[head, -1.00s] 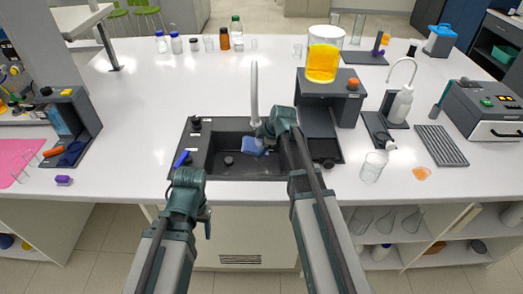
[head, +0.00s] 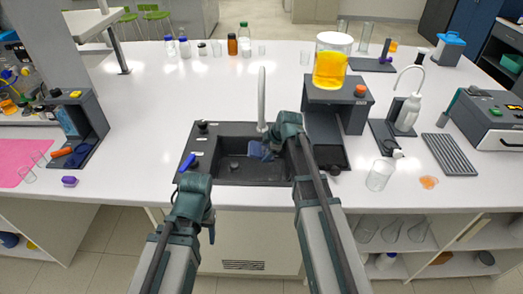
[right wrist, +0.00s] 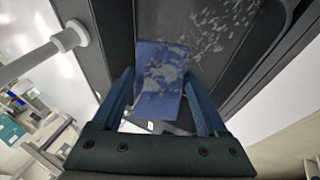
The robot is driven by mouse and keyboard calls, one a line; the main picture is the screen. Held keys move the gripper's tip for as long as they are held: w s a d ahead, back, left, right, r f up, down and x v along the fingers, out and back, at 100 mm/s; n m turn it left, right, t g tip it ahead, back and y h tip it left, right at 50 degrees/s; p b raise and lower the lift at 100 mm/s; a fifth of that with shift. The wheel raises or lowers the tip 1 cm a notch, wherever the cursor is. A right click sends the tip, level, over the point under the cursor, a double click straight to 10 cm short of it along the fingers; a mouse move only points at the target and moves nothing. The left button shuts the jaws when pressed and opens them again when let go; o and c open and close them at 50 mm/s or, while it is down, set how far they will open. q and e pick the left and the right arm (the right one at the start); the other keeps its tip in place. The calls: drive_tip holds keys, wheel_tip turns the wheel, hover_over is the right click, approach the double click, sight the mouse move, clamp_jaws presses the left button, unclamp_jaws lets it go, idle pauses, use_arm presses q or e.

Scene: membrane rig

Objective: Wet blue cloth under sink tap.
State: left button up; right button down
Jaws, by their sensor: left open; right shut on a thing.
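The blue cloth (head: 259,150) is over the dark sink basin (head: 228,172), below the white tap (head: 262,100). My right gripper (head: 276,143) is shut on it. In the right wrist view the cloth (right wrist: 161,75) sits between the blue fingers, with pale blotches on its face. The white tap (right wrist: 70,38) shows to its left, close by. Pale specks dot the dark surface beyond the cloth. I cannot make out a water stream. My left gripper (head: 198,214) is open and empty at the counter's front edge, left of the sink; its fingers are partly hidden.
A dark stand (head: 335,105) holding a beaker of yellow liquid (head: 331,65) rises right of the sink. A blue bar (head: 187,162) is at the sink's left edge.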

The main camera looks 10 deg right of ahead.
drive_tip(key=s, duration=0.7)
drive_tip(key=shift+a, duration=0.45)
idle(1.2)
use_arm(q)
wheel_tip(320, 180, up, 4)
drive_tip(key=p, duration=0.4)
use_arm(e)
drive_tip(key=s+r, duration=0.4)
drive_tip(key=s, duration=0.1)
drive_tip(key=shift+a, duration=0.35)
use_arm(q)
drive_tip(key=shift+c, duration=0.3)
